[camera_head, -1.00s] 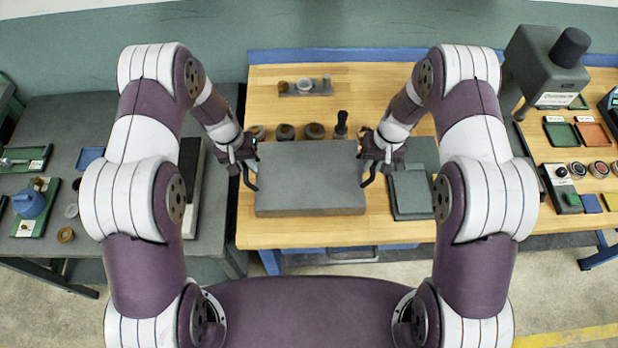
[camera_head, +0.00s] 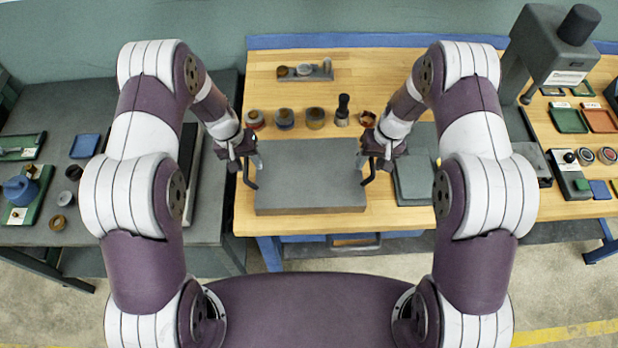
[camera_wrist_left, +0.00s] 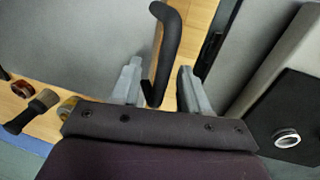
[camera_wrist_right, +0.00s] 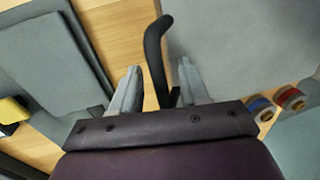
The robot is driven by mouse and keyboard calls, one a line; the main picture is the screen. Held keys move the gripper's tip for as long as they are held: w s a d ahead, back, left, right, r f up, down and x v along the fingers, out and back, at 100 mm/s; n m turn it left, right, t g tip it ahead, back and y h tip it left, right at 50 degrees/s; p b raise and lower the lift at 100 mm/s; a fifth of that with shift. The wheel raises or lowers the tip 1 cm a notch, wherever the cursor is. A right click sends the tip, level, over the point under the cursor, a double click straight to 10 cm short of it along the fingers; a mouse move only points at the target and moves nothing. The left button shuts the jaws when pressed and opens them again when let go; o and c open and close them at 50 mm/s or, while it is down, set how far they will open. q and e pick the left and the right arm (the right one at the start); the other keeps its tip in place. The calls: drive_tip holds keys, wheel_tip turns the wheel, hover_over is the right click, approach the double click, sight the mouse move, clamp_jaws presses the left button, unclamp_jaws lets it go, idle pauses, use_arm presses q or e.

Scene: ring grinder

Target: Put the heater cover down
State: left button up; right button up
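The heater cover is a flat grey slab-like box (camera_head: 310,178) with a black bent handle at each side. It appears to lie level on the wooden table, towards its front edge. My left gripper (camera_head: 250,160) is at the left handle (camera_wrist_left: 165,40); its two fingers stand apart on both sides of the handle, with gaps visible in the left wrist view. My right gripper (camera_head: 371,158) is at the right handle (camera_wrist_right: 155,50). Its fingers also stand apart around the handle, the right finger close to it. The cover's underside is hidden.
Several small round parts and a brush (camera_head: 343,110) stand just behind the cover. A grey flat block (camera_head: 414,178) lies close on the right. A grey press-like machine (camera_head: 550,55) stands at the back right. A dark side table (camera_head: 40,235) is at the left.

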use_arm(q)
drive_tip(key=shift+r, duration=0.15)
use_arm(e)
drive_tip(key=shift+s+r, duration=0.1)
drive_tip(key=shift+s, duration=0.05)
drive_tip(key=shift+r, duration=0.3)
use_arm(q)
wheel_tip(320, 180, up, 12)
drive_tip(key=a, duration=0.2)
drive_tip(key=shift+f, duration=0.25)
use_arm(e)
wheel_tip(320, 180, up, 11)
drive_tip(key=d, duration=0.2)
use_arm(q)
drive_tip(key=shift+a, duration=0.1)
use_arm(e)
drive_tip(key=shift+d, duration=0.1)
